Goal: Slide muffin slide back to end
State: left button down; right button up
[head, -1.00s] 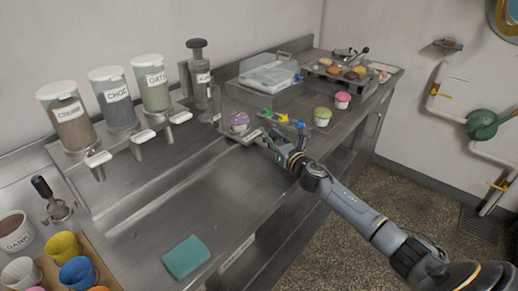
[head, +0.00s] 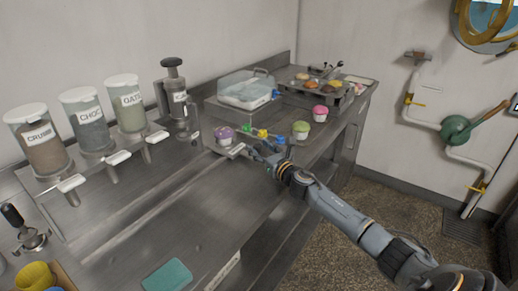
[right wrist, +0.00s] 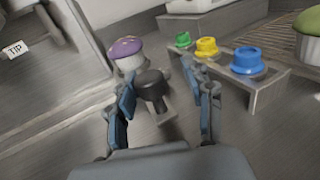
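A purple-topped muffin (head: 224,132) in a pale cup sits on the metal counter, left of the row of coloured buttons; it also shows in the right wrist view (right wrist: 127,52). A dark round knob (right wrist: 152,88) on a small metal piece stands just in front of this muffin. My right gripper (head: 258,152) reaches in low over the counter near it. In the right wrist view the fingers of my right gripper (right wrist: 166,98) are spread, with the knob between them and nearer the left finger. Contact cannot be made out. My left gripper is not in view.
Green (right wrist: 183,40), yellow (right wrist: 206,47) and blue (right wrist: 248,61) buttons stand on a metal ledge right of the muffin. A green-topped muffin (head: 300,130) and a pink-topped one (head: 320,113) stand beyond. Labelled dispensers line the left. The front counter is mostly clear, with a teal sponge (head: 167,276).

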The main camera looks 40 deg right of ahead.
jog(key=shift+a, duration=0.15)
jog(key=shift+s, duration=0.1)
jog(key=s, duration=1.1)
jog(key=shift+s+a, duration=0.2)
jog(key=shift+s, duration=0.15)
